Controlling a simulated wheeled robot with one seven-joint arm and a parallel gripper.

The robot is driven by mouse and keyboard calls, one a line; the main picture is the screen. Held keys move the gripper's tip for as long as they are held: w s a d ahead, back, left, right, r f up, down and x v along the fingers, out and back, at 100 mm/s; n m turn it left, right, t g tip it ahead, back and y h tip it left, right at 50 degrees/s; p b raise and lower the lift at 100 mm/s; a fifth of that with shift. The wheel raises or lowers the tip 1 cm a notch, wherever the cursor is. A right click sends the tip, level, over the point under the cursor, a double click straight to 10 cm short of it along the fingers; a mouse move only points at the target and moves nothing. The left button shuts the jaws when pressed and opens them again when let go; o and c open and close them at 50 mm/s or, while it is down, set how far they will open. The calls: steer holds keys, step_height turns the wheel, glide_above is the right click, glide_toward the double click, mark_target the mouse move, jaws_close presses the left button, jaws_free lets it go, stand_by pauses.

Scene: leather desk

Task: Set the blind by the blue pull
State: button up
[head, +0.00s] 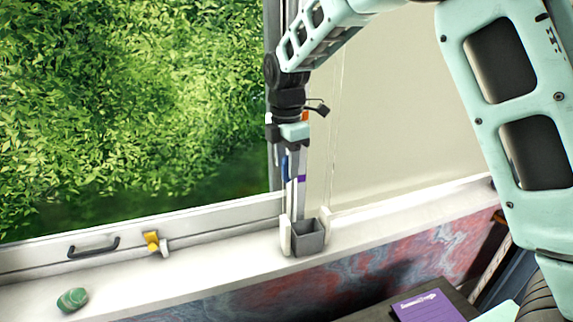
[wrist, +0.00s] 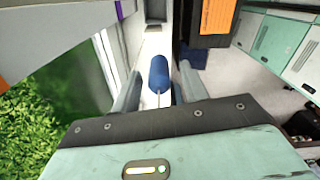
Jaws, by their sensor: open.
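The blue pull (wrist: 159,73) is a small rounded cylinder with a thin pale cord. In the wrist view it lies between the fingers of my gripper (wrist: 160,90), with gaps on both sides. In the head view the pull (head: 285,166) is a narrow blue shape just below my gripper (head: 287,148), in front of the window's right-hand frame. My gripper is open, pointing down, and holds nothing. The blind itself I cannot make out for certain; a plain beige panel (head: 400,110) fills the area right of the frame.
A grey open box (head: 308,238) stands on the white sill (head: 215,268) below my gripper. A green stone (head: 72,299) lies at the sill's left. A black handle (head: 93,247) and yellow latch (head: 152,241) sit on the window frame. A purple notebook (head: 428,306) lies lower right.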

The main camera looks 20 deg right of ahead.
mark_target(287, 157)
steer(key=shift+f, duration=1.1)
jaws_close()
step_height(287, 157, up, 10)
steer(key=p, duration=0.5)
steer(key=shift+f, duration=0.25)
jaws_free()
